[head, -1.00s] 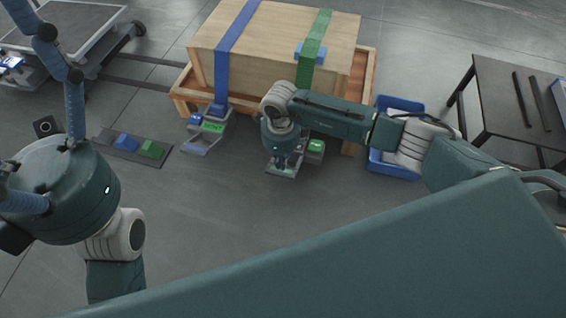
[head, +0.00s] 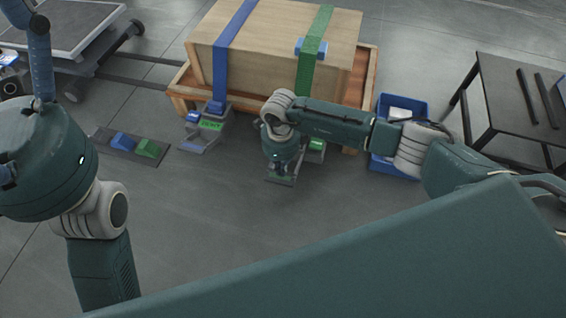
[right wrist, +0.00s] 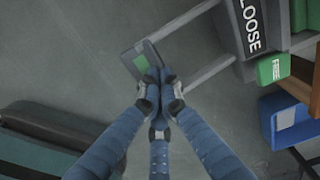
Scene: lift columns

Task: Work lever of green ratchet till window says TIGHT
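The green strap (head: 314,50) runs over the wooden crate, with the green ratchet at its lower end, largely hidden behind my right arm in the head view. In the right wrist view its dark window (right wrist: 250,27) reads LOOSE, and a green tab (right wrist: 272,69) beside it reads FREE. The lever (right wrist: 187,45) ends in a grey plate with a green patch (right wrist: 141,63). My right gripper (right wrist: 160,80) has its blue fingers closed together on that plate. It also shows in the head view (head: 281,168).
A blue ratchet (head: 205,128) with a green window hangs left of the green one. A mat (head: 110,148) with a blue and a green block lies on the floor. A blue bin (head: 385,165) and dark table (head: 500,100) stand right. Floor in front is clear.

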